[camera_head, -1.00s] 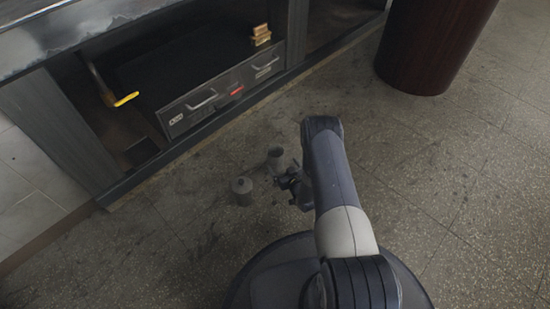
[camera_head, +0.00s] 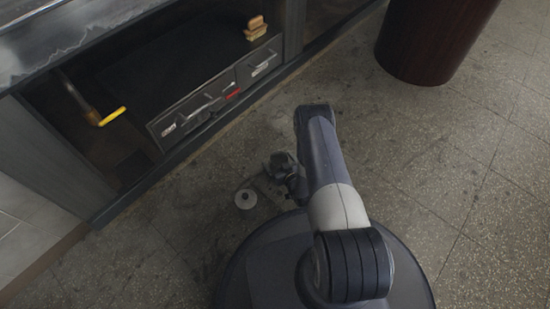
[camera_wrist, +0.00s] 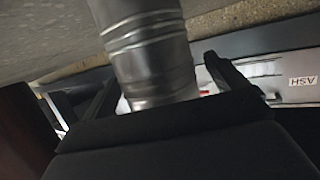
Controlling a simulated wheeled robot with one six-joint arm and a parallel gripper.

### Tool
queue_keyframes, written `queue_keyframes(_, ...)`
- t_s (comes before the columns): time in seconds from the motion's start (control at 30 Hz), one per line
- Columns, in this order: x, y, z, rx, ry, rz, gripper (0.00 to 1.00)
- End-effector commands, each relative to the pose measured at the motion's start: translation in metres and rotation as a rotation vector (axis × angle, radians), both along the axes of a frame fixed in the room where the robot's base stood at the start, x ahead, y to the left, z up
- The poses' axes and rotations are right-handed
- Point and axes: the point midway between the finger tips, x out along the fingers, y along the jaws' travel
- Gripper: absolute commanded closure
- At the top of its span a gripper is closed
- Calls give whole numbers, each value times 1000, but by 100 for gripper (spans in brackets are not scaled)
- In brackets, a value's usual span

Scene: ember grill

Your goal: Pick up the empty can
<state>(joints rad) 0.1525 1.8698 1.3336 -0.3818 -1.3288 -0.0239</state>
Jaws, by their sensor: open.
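A ribbed grey metal can (camera_wrist: 150,45) fills the upper middle of the wrist view. It stands between the two dark fingers of my gripper (camera_wrist: 160,68), which are apart, one on each side of it. Gaps show beside the can, wider on the right. In the head view my gripper (camera_head: 283,170) is low over the floor at the end of my arm, and the can there is mostly hidden by it.
A dark grill cabinet (camera_head: 75,180) with a drawer unit (camera_head: 200,110) stands at the upper left. A dark red round bin (camera_head: 430,40) stands upper right. The floor on the right is clear.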

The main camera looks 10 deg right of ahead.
Motion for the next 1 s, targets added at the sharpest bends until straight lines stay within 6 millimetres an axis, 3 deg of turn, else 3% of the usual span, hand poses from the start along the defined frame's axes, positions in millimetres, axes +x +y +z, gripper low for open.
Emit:
queue_keyframes(0.2,-1,0,-1,0,1,0,7)
queue_keyframes(0.8,-1,0,0,0,1,0,56)
queue_keyframes(1.0,0,0,0,0,0,0,56)
